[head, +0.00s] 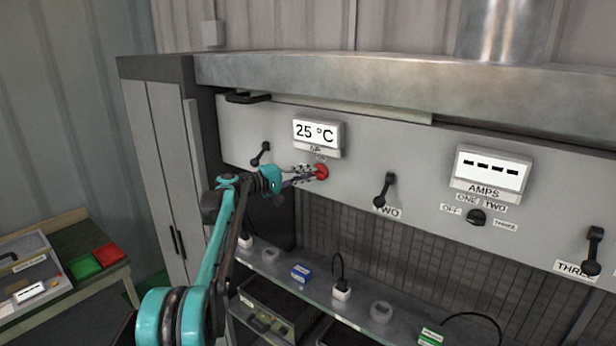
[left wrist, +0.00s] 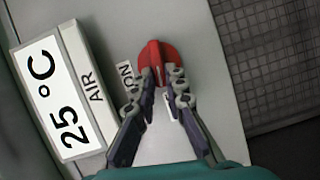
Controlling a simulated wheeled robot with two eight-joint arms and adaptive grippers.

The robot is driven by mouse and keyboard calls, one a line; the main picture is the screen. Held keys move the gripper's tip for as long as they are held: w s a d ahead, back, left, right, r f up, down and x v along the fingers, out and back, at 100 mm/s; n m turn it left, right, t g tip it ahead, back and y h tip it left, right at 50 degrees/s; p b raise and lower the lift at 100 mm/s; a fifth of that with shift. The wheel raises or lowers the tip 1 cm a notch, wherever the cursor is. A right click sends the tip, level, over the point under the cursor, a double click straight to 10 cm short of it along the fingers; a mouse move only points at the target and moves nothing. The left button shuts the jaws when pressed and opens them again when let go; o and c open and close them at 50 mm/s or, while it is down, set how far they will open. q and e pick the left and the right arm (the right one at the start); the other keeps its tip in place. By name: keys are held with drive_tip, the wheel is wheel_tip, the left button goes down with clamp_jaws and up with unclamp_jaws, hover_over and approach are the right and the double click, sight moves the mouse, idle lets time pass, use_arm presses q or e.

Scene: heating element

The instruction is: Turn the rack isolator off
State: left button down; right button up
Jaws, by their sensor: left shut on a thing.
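The rack isolator appears as a red rotary knob (head: 322,172) on the grey panel, just below the 25 °C display. In the left wrist view the red knob (left wrist: 153,52) sits between the fingertips, beside a label ending in "ON". My left gripper (head: 302,176) reaches the knob from the left. In the left wrist view its two fingers (left wrist: 160,85) are closed on the knob's sides. Part of the knob and its lower label are hidden by the fingers. My right gripper is not in view.
The 25 °C display (head: 317,133) is just above the knob. Black lever switches stand left (head: 261,153) and right (head: 384,188) of it. An AMPS display (head: 490,170) and black selector (head: 476,217) are farther right. A glass shelf (head: 350,312) with small items runs below.

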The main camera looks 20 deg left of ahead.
use_arm(q)
drive_tip(key=shift+f+n, duration=0.15)
drive_tip(key=shift+n, duration=0.45)
drive_tip(key=shift+n+b, duration=0.3)
drive_tip(key=shift+b, duration=0.05)
drive_tip(key=c, duration=1.6)
unclamp_jaws()
drive_tip(key=shift+a, duration=0.1)
drive_tip(key=shift+o, duration=0.2)
drive_tip(key=v, duration=1.2)
drive_tip(key=shift+f, duration=0.4)
drive_tip(key=shift+a, duration=0.1)
